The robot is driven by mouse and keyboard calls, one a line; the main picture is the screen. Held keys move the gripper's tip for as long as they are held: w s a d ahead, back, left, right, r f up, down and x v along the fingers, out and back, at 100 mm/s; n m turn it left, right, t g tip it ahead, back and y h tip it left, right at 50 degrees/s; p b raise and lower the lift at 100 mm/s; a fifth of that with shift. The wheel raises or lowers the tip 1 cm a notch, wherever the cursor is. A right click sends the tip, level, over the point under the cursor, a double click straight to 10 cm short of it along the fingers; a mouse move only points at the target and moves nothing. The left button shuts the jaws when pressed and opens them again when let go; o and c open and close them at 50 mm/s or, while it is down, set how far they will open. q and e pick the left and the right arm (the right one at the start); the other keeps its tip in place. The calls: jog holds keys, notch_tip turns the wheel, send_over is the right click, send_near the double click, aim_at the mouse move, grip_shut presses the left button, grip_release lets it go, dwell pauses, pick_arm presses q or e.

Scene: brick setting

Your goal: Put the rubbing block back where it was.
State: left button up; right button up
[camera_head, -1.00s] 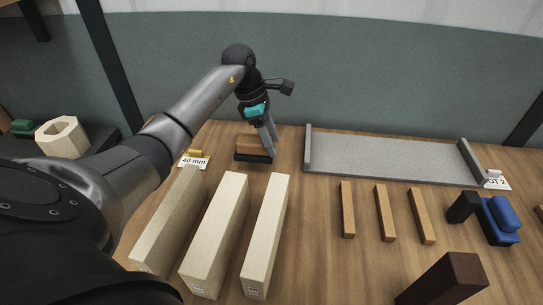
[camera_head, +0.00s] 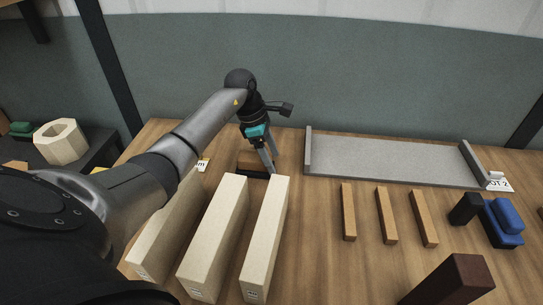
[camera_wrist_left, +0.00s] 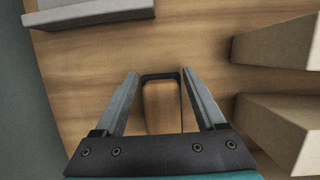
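The rubbing block (camera_head: 248,160) has a brown wooden top and a black base. It is behind the pale long blocks in the head view. My left gripper (camera_head: 268,158) points down at it. My right gripper is not in view.
Several pale long blocks (camera_head: 215,235) stand just in front. A grey tray (camera_head: 390,160) lies to the right, with slim wooden strips (camera_head: 348,212) before it. A blue-and-black object (camera_head: 502,222) and a dark brown block (camera_head: 452,283) are at the right. My arm partly covers a white label (camera_head: 203,164).

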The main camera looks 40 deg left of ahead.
aim_at(257, 156)
pick_arm(q)
jog(key=shift+o, duration=0.9)
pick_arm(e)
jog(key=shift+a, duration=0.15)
pick_arm(q)
jog(key=shift+r, duration=0.1)
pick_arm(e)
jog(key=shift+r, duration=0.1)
pick_arm(q)
jog(key=p+v, duration=0.2)
jog(key=v, duration=1)
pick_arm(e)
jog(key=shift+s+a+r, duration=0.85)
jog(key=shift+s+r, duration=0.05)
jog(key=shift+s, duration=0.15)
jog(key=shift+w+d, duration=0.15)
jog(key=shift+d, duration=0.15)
